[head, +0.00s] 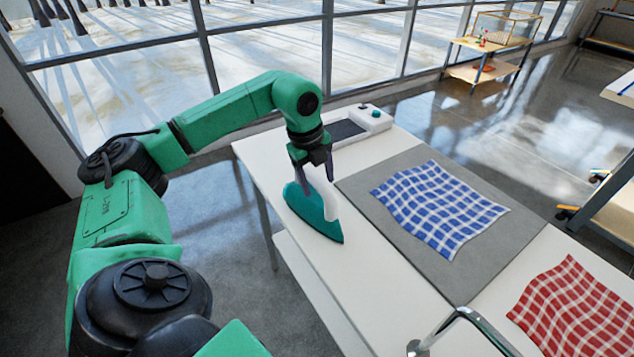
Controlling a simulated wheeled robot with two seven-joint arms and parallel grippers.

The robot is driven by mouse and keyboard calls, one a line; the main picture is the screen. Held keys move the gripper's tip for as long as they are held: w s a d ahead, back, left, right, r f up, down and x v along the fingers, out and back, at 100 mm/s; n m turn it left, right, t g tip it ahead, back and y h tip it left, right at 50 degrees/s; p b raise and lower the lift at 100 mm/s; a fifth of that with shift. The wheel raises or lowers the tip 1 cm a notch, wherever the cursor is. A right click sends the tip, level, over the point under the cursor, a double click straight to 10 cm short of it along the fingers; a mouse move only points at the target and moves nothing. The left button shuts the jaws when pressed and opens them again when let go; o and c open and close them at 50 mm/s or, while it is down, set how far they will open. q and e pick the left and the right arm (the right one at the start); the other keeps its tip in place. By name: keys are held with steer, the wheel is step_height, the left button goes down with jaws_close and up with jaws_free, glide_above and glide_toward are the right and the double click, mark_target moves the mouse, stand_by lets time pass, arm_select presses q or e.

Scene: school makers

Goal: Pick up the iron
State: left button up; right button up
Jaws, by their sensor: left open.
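The iron (318,215) has a teal body and a white handle. It stands near the left edge of the white table (378,275). My left gripper (316,180) points down right above the iron, with its dark fingers at the upper part of the iron, around or beside the handle. The fingers are apart, and whether they touch the handle cannot be told. The arm partly hides the top of the iron. My right gripper is not in view.
A blue checked cloth (440,207) lies on a grey mat (365,188) right of the iron. A red checked cloth (580,312) lies nearer. A white device with a dark panel (347,131) sits at the table's far end. A metal bar (462,312) rises at the near edge.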

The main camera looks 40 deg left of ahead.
arm_select(q)
jaws_close()
steer(key=shift+w+r, duration=0.1)
stand_by(1.3)
